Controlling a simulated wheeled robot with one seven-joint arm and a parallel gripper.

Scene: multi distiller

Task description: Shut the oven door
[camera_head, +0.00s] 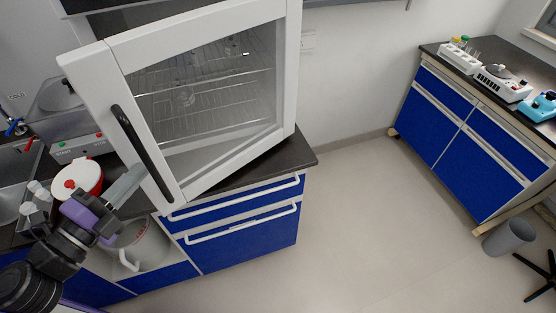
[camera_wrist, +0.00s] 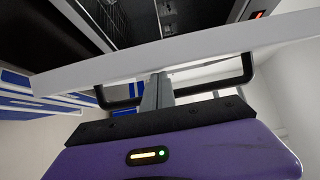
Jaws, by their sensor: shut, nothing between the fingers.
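The oven is a white cabinet with wire racks (camera_head: 205,95) inside, seen through the glass of its door. The white-framed door (camera_head: 85,75) stands partly open, swung out toward the left. A black bar handle (camera_head: 140,150) is on its front near the free edge. My gripper (camera_head: 134,174) is shut and empty, at the lower part of the door's free side, left of the handle. In the wrist view the fingers (camera_wrist: 157,88) point at the white door edge (camera_wrist: 100,72), with the handle (camera_wrist: 242,72) beyond them. I cannot tell whether they touch the door.
A red-and-white container (camera_head: 78,176) and a grey device (camera_head: 75,145) stand close by my gripper on the left. The oven rests on a dark counter (camera_head: 285,160) over blue drawers. Open floor (camera_head: 345,215) lies to the right, before another bench (camera_head: 450,120).

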